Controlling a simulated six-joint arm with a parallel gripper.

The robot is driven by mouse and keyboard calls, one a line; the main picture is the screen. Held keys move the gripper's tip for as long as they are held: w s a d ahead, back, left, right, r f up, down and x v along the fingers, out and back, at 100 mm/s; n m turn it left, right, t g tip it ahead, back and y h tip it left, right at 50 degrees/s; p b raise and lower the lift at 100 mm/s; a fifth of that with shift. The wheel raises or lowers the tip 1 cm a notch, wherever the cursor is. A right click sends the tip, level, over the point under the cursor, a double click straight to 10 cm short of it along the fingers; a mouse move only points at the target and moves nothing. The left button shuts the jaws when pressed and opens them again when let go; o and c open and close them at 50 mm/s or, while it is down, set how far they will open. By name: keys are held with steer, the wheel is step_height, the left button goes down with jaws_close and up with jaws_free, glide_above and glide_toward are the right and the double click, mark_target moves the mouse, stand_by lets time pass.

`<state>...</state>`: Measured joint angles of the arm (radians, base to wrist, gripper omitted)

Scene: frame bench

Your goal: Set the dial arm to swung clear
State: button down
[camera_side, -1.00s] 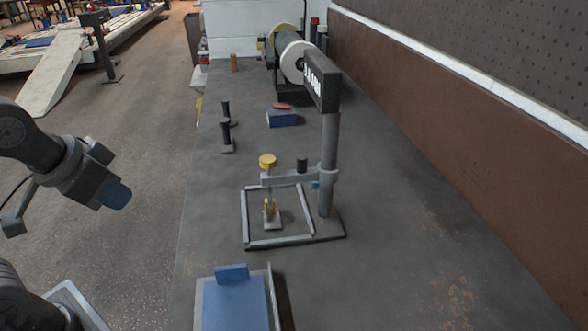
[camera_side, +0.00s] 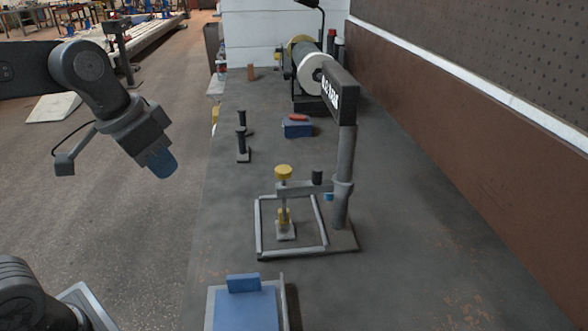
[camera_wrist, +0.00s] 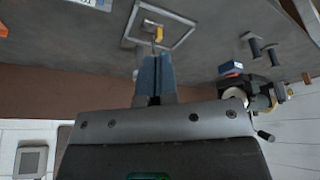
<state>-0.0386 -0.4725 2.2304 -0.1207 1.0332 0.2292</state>
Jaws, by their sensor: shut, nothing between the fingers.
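The dial arm (camera_side: 300,188) is a grey horizontal bar on an upright post (camera_side: 344,175). It reaches left from the post over a square metal frame (camera_side: 259,232) lying on the bench. A yellow knob (camera_side: 284,171) tops its free end, above a small yellow-and-grey piece (camera_side: 285,222) inside the frame. My gripper (camera_side: 161,163) is in the air left of the bench, well apart from the dial arm. In the wrist view its blue fingers (camera_wrist: 154,80) are together and empty, pointing toward the frame (camera_wrist: 180,38). The wrist view shows little detail of the dial arm.
A black sign (camera_side: 340,93) tops the post. A tray with a blue block (camera_side: 244,284) is in front. The bench right of the post is clear.

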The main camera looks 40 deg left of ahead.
mark_target(316, 181)
steer(key=w+a+f+m+g+h, duration=0.1)
steer(key=w+m+g+h, duration=0.1)
steer(key=w, duration=1.1)
steer(key=w+a+f+m+g+h, duration=0.1)
steer(key=w+m+h, duration=0.3)
steer(key=w, duration=0.9)
steer(key=m+g, duration=0.1)
steer(key=m, duration=0.1)
steer(key=shift+w+f+m+g, duration=0.2)
steer(key=shift+f+m+g, duration=0.1)
steer(key=shift+g, duration=0.1)
steer(key=shift+d, duration=0.15)
steer(key=s+d+f, duration=0.3)
steer(key=d+f, duration=0.5)
steer(key=shift+s+d, duration=0.25)
steer(key=shift+d, duration=0.1)
steer(key=shift+s, duration=0.1)
